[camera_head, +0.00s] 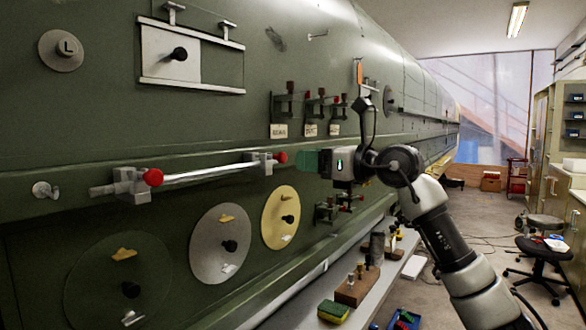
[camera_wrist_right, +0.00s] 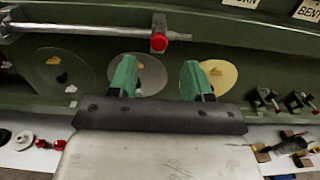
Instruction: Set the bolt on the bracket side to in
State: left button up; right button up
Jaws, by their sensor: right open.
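A silvery bar (camera_head: 210,173) runs along the green fuselage wall through two grey blocks. The left block (camera_head: 130,184) carries a red knob (camera_head: 152,177), and the right block (camera_head: 260,163) carries another red knob (camera_head: 281,157). I cannot tell which of these is the bolt on the bracket side. My right gripper (camera_head: 307,161) has green fingers and is just right of the right knob. In the right wrist view the gripper (camera_wrist_right: 158,79) is open and empty, with a red knob (camera_wrist_right: 159,42) beyond the fingers. My left gripper is not in view.
Round covers, one grey (camera_head: 221,244) and one yellow (camera_head: 280,217), are on the wall below the bar. Small red-topped clamps (camera_head: 289,98) sit above labels. A bench (camera_head: 375,285) below holds a sponge (camera_head: 333,311) and a wooden block (camera_head: 357,287).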

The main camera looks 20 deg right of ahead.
jog(key=shift+b+v, duration=0.45)
jog(key=shift+v, duration=1.35)
